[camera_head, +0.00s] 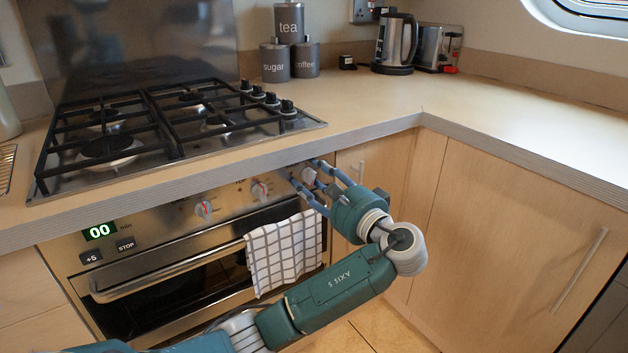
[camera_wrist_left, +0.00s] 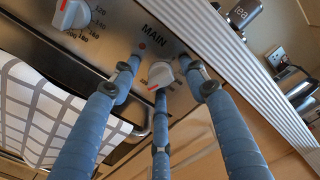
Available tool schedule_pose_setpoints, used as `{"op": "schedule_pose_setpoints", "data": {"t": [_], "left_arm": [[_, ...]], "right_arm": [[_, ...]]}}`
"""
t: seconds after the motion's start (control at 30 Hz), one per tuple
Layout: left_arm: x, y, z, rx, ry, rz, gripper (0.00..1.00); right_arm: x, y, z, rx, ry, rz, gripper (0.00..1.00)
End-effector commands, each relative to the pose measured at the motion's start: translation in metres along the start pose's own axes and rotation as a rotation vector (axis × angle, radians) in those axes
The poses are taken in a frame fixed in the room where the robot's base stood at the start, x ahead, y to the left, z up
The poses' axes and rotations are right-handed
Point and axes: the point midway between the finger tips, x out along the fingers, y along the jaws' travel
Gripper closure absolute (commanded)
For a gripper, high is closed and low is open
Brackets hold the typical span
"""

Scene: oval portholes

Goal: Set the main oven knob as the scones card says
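The main oven knob (camera_wrist_left: 161,74) is white with a red mark, under the printed word MAIN on the steel panel in the left wrist view. Its red mark points toward the lower left there. In the head view the knob (camera_head: 309,174) is partly hidden by my fingers. My left gripper (camera_head: 313,181) is at the right end of the oven panel, its three blue fingers spread around the knob. The fingers (camera_wrist_left: 160,90) look open, with gaps to the knob at the sides; I cannot tell whether the lower one touches it. No scones card shows. My right gripper is out of view.
Two other oven knobs (camera_head: 260,190) (camera_head: 204,208) sit left of the main one. A checked towel (camera_head: 284,252) hangs on the oven handle (camera_head: 170,272) below. The worktop edge (camera_head: 250,160) juts out just above the knobs.

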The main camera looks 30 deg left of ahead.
Motion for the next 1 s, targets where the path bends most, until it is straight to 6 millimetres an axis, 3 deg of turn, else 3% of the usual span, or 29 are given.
{"op": "schedule_pose_setpoints", "data": {"t": [0.23, 0.5, 0.7, 1.0], "left_arm": [[-0.018, 0.000, -0.001, -0.001, 0.004, 0.000, 0.55], [-0.076, 0.000, -0.001, -0.001, 0.004, 0.002, 0.55], [-0.108, 0.001, -0.001, 0.000, 0.002, 0.002, 0.55], [-0.120, 0.000, 0.000, 0.001, 0.000, 0.000, 0.55]], "right_arm": [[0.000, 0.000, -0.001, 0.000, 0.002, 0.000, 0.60], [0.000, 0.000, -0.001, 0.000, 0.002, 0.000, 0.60], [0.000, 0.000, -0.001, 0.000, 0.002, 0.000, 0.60], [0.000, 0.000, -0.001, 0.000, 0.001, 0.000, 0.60]]}}
